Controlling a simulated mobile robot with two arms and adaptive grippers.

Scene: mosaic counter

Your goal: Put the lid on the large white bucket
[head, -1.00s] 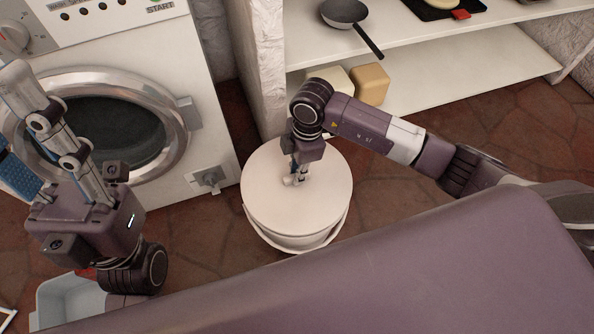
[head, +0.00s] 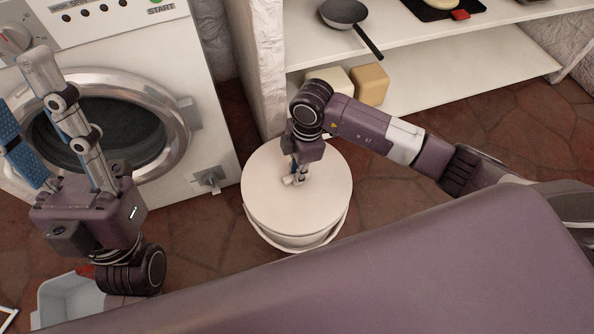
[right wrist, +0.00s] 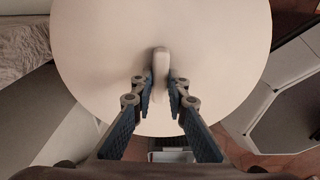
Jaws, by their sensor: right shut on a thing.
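The large white bucket (head: 300,242) stands on the tiled floor in front of the washing machine. Its round white lid (head: 262,196) covers its top, nearly level, and hides the opening. I cannot tell whether the lid is fully seated. My right gripper (head: 293,180) points down and is shut on the lid's small central knob. In the right wrist view, the lid (right wrist: 100,60) fills the middle and its knob (right wrist: 160,60) lies between the fingers of the right gripper (right wrist: 160,88). My left gripper (head: 22,82) is raised at the left, open and empty.
The washing machine (head: 205,130) stands behind and left of the bucket. A white shelf (head: 450,85) at the back right bears a pan (head: 343,12) and blocks (head: 370,84). A pale container (head: 65,300) is at the lower left. Floor right of the bucket is clear.

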